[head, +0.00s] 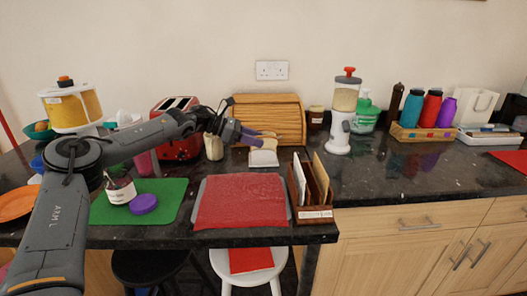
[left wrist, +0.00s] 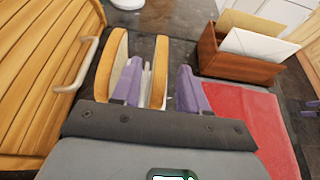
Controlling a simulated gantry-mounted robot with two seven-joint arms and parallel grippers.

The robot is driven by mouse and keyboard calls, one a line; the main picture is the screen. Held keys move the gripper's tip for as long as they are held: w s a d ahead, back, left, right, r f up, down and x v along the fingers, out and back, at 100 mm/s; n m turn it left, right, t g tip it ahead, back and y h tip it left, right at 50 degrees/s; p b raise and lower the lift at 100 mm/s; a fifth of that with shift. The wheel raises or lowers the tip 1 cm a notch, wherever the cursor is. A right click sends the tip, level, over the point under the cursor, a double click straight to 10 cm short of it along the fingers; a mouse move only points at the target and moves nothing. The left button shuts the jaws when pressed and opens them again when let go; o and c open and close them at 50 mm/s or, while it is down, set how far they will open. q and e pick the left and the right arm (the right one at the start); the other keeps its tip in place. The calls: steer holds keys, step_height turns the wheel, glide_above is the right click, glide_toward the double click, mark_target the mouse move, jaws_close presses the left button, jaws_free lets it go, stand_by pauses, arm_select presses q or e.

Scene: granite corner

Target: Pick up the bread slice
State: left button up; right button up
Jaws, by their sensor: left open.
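Two bread slices stand upright side by side in the left wrist view: a left slice (left wrist: 114,52) and a right slice (left wrist: 161,60), both brown-crusted. Pale rack-like parts show between them. In the head view, bread (head: 271,144) shows small above a white holder (head: 263,158), partly hidden by my gripper. My left gripper (left wrist: 160,84), with purple fingers, is open. Its left finger reaches in between the slices and its right finger is right of the right slice, so that slice lies between the fingers; contact is not clear. The gripper also shows in the head view (head: 257,138).
A wooden bread bin (head: 285,112) stands close behind, at left in the wrist view (left wrist: 40,60). A letter holder (head: 318,206) stands front right. A red toaster (head: 178,148) and beige jar (head: 213,148) stand left. A red mat (head: 242,202) lies bare in front.

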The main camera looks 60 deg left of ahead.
arm_select(q)
steer(key=shift+b+x, duration=0.4)
steer(key=shift+x, duration=1.45)
steer(key=shift+r, duration=0.1)
jaws_close()
